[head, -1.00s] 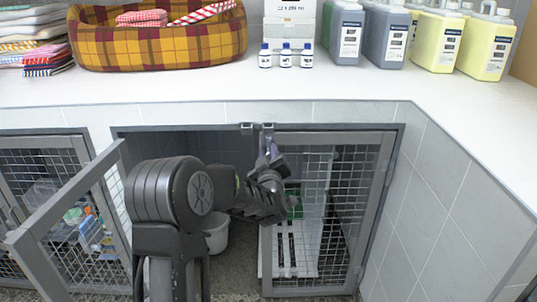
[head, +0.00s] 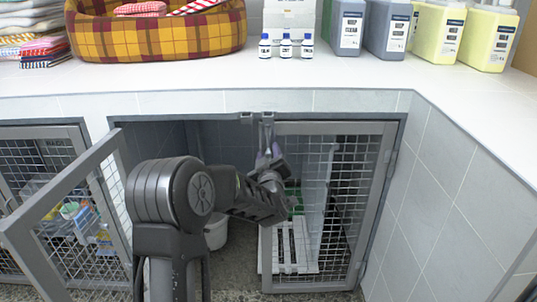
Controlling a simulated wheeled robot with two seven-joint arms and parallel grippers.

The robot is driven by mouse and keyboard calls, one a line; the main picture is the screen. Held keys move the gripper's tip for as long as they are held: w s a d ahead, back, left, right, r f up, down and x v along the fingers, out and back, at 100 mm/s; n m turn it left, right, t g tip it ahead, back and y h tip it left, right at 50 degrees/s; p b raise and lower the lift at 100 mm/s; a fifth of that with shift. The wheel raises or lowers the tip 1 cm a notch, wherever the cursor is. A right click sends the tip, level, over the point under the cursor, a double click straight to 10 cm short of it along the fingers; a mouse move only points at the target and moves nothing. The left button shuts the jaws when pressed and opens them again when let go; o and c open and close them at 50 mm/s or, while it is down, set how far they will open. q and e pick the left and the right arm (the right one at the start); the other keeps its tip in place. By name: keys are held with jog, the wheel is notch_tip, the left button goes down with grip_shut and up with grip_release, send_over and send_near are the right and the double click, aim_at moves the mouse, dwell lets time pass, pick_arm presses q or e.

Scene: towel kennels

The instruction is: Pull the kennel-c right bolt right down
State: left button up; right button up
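The right door (head: 384,210) of the middle kennel is a grey frame with wire mesh and stands closed. Its bolt (head: 267,122) is a small grey metal piece at the door's upper left corner, just under the counter edge. My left gripper (head: 267,152) is just below the bolt's upper end, pointing up along the door's left edge. Its fingers are small and partly hidden by the wrist, so I cannot tell whether they grip the bolt. My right gripper is not in view.
The kennel's left door (head: 68,186) stands swung open at the left. A white bucket (head: 216,234) and a white slatted board (head: 290,247) are inside. The counter (head: 180,82) above holds a plaid bed (head: 155,40), small bottles and jugs.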

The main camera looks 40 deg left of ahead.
pick_arm(q)
jog(key=shift+r, duration=0.1)
jog(key=v, duration=0.7)
jog(key=shift+s+d, duration=0.3)
dwell(0.3)
